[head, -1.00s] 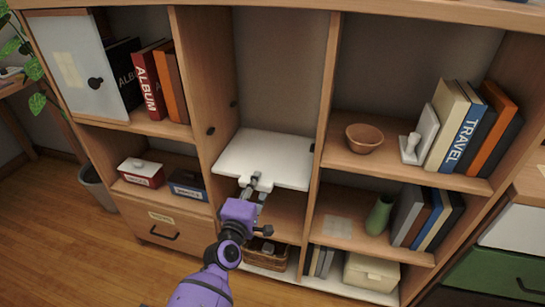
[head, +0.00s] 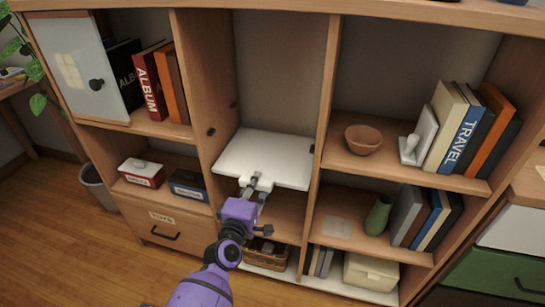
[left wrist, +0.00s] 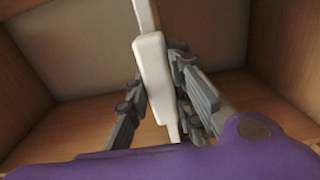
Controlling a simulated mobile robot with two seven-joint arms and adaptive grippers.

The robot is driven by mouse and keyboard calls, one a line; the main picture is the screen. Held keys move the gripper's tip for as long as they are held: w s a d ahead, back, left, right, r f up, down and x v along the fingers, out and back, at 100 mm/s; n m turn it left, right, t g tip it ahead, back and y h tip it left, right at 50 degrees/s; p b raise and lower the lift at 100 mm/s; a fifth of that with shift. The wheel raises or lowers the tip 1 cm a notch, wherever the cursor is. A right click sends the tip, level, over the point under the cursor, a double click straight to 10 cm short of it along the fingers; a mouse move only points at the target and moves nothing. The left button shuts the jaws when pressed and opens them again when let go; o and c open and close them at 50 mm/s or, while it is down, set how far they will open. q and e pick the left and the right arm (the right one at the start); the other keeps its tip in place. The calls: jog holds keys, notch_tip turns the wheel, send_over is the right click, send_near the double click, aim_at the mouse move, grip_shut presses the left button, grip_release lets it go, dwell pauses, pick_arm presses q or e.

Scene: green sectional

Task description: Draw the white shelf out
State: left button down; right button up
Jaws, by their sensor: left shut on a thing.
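The white shelf (head: 265,156) lies level in the middle column of the wooden bookcase, between two upright panels. My left gripper (head: 256,184) is at the shelf's front edge, shut on its white front tab. In the left wrist view the grey fingers (left wrist: 160,90) stand on both sides of the white shelf's tab (left wrist: 152,75), which shows as an upright white strip. The shelf's rear edge meets the grey back panel area. My right gripper is not in view.
A wicker basket (head: 266,254) stands below the shelf. A terracotta bowl (head: 363,139) and books (head: 470,130) are in the right column. Labelled boxes (head: 141,173) and a drawer (head: 165,230) are at left. The wooden floor in front is clear.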

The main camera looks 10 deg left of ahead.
pick_arm(q)
jog(key=s+a+p, duration=0.1)
jog(key=s, duration=2.9)
jog(key=shift+p, duration=0.4)
dwell(1.4)
jog(key=shift+w+r, duration=0.1)
jog(key=shift+r, duration=0.05)
